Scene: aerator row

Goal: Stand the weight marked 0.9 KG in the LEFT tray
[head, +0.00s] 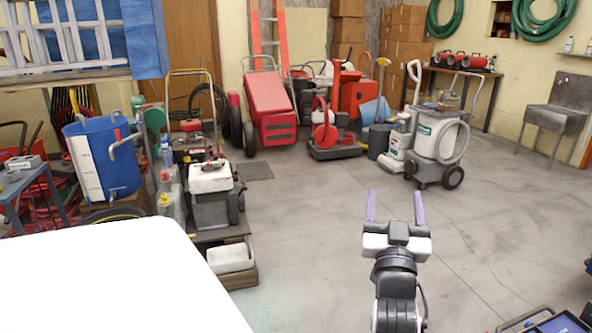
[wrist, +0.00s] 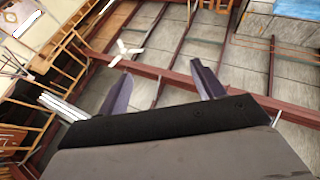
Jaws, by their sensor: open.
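My gripper (head: 395,207) is raised over the open floor in the head view, with its two purple fingers spread apart and nothing between them. In the wrist view my gripper (wrist: 160,88) also shows empty, with the fingers apart against the ceiling. I see no weight marked 0.9 KG and no left tray in either view.
A white surface (head: 120,285) fills the lower left. Machines and a blue barrel (head: 103,160) stand along the left. A red machine (head: 268,110) and a grey vacuum (head: 437,145) stand at the back. The concrete floor (head: 310,235) is clear in the middle. A metal sink (head: 560,115) is at right.

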